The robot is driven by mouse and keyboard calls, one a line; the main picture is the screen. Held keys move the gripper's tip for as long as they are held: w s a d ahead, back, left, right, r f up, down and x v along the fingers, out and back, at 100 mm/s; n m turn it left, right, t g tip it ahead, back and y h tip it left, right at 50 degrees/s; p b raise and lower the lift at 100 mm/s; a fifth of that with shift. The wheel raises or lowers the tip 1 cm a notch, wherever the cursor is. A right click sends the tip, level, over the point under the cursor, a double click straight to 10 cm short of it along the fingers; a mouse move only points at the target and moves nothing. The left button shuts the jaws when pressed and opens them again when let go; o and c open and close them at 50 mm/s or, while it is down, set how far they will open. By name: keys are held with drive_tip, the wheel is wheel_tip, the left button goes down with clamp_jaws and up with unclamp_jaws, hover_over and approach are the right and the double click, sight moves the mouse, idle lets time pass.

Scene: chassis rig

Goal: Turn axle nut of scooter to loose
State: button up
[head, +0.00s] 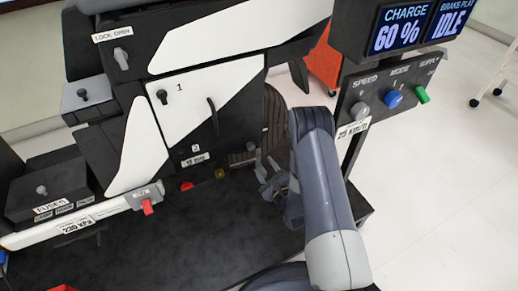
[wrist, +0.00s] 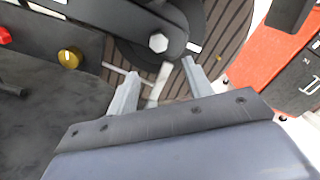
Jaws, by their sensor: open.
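The axle nut (wrist: 158,42) is a pale hexagonal head on the dark arm over the ribbed scooter wheel (wrist: 222,30). It is in the upper middle of the wrist view. A short white mark (wrist: 194,47) is to its right on the dark part. My gripper (wrist: 160,70) is open. Its two grey fingers are spread below the nut in the picture, apart from it. A pale bar (wrist: 160,82) shows between the fingers. In the head view my gripper (head: 270,178) is low beside the wheel (head: 273,115); I cannot clearly make out the nut there.
A brass knob (wrist: 70,58) and a red knob (wrist: 4,36) are left of the wheel. An orange-red case (wrist: 270,60) stands to the right. In the head view, a control panel (head: 392,95) with knobs overhangs to the right of my arm. The dark deck (head: 190,240) is largely clear.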

sight(253, 149)
drive_tip(key=b+x, duration=0.2)
drive_tip(key=x, duration=0.7)
drive_tip(key=shift+w, duration=0.15)
drive_tip(key=c, duration=1)
